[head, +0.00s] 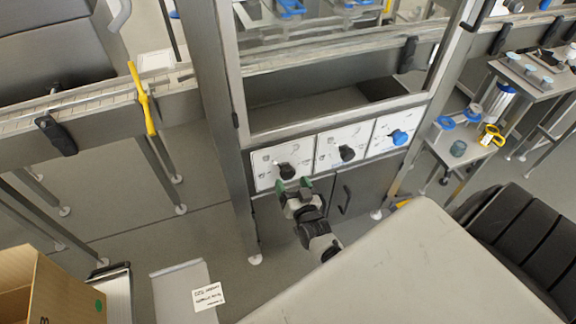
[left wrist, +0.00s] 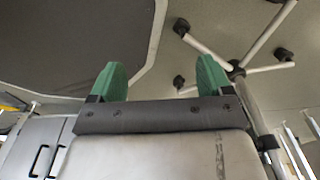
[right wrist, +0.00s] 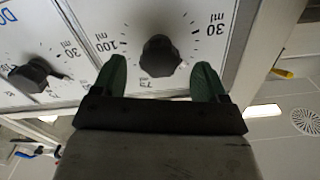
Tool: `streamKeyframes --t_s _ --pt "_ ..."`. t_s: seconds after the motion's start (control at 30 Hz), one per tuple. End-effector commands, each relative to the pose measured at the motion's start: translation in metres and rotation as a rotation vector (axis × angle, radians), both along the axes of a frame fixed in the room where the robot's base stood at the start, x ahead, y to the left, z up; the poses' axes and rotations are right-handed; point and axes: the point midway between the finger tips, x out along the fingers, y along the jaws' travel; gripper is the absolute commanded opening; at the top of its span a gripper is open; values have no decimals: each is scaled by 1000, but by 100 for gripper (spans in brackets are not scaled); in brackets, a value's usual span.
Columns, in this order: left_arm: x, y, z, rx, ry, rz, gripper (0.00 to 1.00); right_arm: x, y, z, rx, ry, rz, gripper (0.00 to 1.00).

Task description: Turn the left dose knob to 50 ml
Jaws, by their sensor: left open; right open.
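The left dose knob (head: 287,171) is black and sits on the leftmost of three white dial panels on the machine front. My right gripper (head: 293,186) is just in front of it, below it in the head view. In the right wrist view the knob (right wrist: 160,55) appears between the open green fingertips of the right gripper (right wrist: 160,80), with a gap on both sides. Upside-down marks 30 ml and 100 ml show around it; I cannot tell exactly where it points. My left gripper (left wrist: 160,80) is open and empty, away from the dials, and outside the head view.
A black middle knob (head: 347,153) and a blue right knob (head: 400,137) sit on the neighbouring panels. Cabinet doors with a black handle (head: 346,199) lie below. A cardboard box (head: 62,285) stands at lower left. A side table (head: 460,140) stands right of the machine.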

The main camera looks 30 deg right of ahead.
Motion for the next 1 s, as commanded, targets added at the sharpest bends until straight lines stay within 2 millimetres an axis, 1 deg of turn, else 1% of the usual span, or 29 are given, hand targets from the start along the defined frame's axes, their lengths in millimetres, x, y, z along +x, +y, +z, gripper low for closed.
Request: streamKeyframes --t_s 0.03,0.2,0.37,0.5,1.0 --pt "0 0 1 0 0 0 79 -12 3 0 1 2 0 73" --pt "0 0 1 0 0 0 79 -42 10 0 1 2 0 73" --pt "0 0 0 0 0 0 79 -59 14 0 -1 1 0 73" --pt "0 0 0 0 0 0 79 -63 15 0 -1 0 0 73" --pt "0 0 0 0 0 0 79 -63 15 -1 0 3 1 73"
